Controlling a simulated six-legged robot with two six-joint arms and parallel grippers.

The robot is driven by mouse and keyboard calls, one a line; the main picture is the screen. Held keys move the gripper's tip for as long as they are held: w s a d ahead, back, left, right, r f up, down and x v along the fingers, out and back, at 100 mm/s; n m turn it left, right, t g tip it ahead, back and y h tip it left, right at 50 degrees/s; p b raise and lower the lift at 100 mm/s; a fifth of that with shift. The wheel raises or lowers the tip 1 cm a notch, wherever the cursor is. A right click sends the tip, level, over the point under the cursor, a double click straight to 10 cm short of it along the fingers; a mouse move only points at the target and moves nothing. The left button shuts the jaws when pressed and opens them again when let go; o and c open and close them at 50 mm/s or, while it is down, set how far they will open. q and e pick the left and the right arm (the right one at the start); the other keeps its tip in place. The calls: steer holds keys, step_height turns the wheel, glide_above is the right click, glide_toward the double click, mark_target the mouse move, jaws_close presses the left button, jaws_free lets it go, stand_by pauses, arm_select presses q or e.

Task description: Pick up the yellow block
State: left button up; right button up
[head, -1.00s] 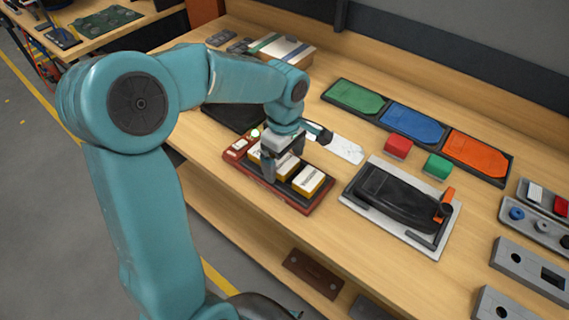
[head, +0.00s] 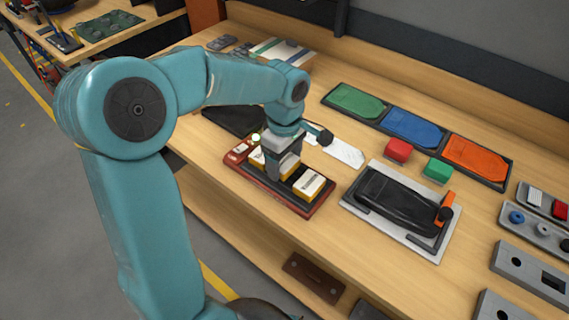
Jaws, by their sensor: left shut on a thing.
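Several yellow blocks with white labelled tops lie in a row in a dark tray with a red rim (head: 316,209), on the wooden bench. My left gripper (head: 284,164) points down over the tray and is shut on the middle yellow block (head: 290,166). The fingers partly hide this block; I cannot tell whether it has left the tray. Another yellow block (head: 310,185) sits just right of the gripper, and one more (head: 257,158) shows partly at its left. My right gripper is not in view.
Right of the tray is a grey board (head: 400,240) with a black device. A red block (head: 398,150) and a green block (head: 437,169) lie behind it. A long tray with green, blue and orange panels (head: 414,126) runs along the back.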

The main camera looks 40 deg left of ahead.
mark_target(285, 161)
arm_select(q)
step_height(285, 161, up, 18)
steer(key=p, duration=0.1)
steer(key=shift+r+p, duration=0.15)
steer(key=shift+p, duration=0.25)
steer(key=shift+o, duration=0.5)
